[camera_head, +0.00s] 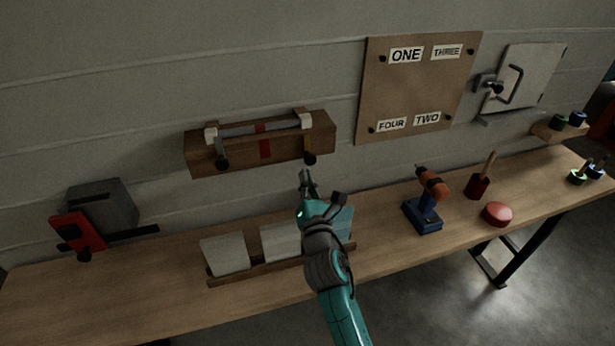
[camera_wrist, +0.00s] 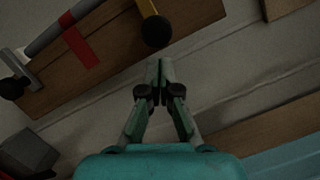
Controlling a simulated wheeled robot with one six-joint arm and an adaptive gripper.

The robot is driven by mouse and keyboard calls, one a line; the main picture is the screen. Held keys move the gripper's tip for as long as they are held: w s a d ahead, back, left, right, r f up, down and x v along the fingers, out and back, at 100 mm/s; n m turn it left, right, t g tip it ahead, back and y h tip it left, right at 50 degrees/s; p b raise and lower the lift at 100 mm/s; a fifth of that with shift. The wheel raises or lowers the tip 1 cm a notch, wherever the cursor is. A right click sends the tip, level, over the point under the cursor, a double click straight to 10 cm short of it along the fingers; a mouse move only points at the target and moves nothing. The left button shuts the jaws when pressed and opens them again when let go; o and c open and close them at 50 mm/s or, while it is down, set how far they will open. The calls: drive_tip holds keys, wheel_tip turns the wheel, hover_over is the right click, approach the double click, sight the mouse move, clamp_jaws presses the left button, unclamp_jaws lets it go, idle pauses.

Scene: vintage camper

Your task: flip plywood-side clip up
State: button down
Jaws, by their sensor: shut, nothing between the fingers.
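The plywood-side clip is the right one on a wooden wall block (camera_head: 200,156). Its yellowish lever (camera_wrist: 147,8) hangs down and ends in a black knob (camera_head: 310,158), which also shows in the wrist view (camera_wrist: 155,31). A grey bar with a red band (camera_head: 280,127) lies along the block. The left clip (camera_head: 222,163) also hangs down, with a black knob. My gripper (camera_head: 305,174) is shut and empty just below the right knob. In the wrist view its fingertips (camera_wrist: 160,66) are close to the knob, with a small gap visible.
A plywood board (camera_head: 415,90) with word labels hangs to the right. Below is a workbench (camera_head: 130,290) with pale blocks in a wooden rack (camera_head: 230,278), a drill (camera_head: 428,200) and a red round object (camera_head: 497,214). The wall between block and bench is mostly clear.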

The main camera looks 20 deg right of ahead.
sight(307, 163)
drive_tip(key=shift+d+r, duration=0.15)
drive_tip(key=shift+r, duration=0.2)
drive_tip(key=shift+r, duration=2.15)
